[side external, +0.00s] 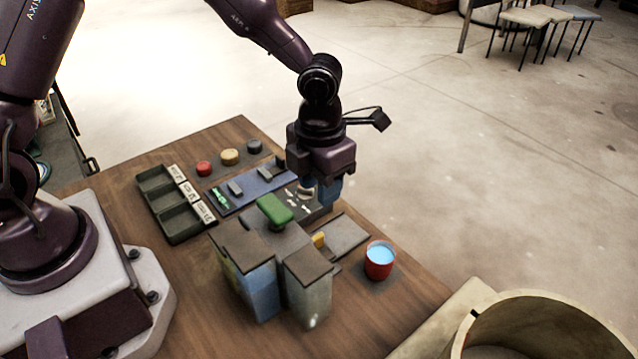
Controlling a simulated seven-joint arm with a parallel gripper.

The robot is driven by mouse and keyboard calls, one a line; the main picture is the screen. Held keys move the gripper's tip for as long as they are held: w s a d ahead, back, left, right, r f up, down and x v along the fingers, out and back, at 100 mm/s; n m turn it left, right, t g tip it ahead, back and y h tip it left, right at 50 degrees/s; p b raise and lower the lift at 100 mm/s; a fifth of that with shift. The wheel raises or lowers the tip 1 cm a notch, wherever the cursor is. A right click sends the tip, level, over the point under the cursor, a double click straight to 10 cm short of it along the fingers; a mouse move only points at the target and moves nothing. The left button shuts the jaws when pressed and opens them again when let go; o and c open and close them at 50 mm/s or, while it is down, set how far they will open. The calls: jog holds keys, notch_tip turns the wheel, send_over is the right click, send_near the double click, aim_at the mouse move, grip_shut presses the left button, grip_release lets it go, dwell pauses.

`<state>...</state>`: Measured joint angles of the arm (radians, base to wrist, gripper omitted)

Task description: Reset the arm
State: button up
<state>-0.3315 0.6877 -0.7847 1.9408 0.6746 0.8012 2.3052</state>
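My gripper (322,190) points down above the right part of the wooden table (405,310), over the back right of the control panel. The fingers are small, dark and partly hidden by the gripper body, so I cannot tell whether they are open or shut. Something blue shows at the fingertips, and I cannot tell if it is held or part of the gripper. Just below and left of it is a dark panel (318,212) with small pale pieces. A green handle or block (275,209) sits to the left on a grey unit.
Two lidded vats (258,290) (308,290) stand at the front. A red cup (380,262) with blue liquid is at right. A round tub (545,315) is front right.

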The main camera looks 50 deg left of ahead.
jog(key=s+a+r+n+t+y, duration=0.1)
jog(key=s+a+r+n, duration=0.25)
jog(key=r+n, duration=0.45)
jog(key=s+a+r+n+t+y, duration=0.1)
jog(key=s+a+r+n+y, duration=0.15)
jog(key=a+r+n, duration=0.55)
jog(key=s+r+n+t+h, duration=0.3)
jog(key=s+n, duration=0.8)
jog(key=n, duration=0.9)
jog(key=shift+d+r+t, duration=0.25)
jog(key=shift+r+t, duration=0.05)
jog(key=shift+r, duration=0.55)
jog(key=shift+h, duration=0.25)
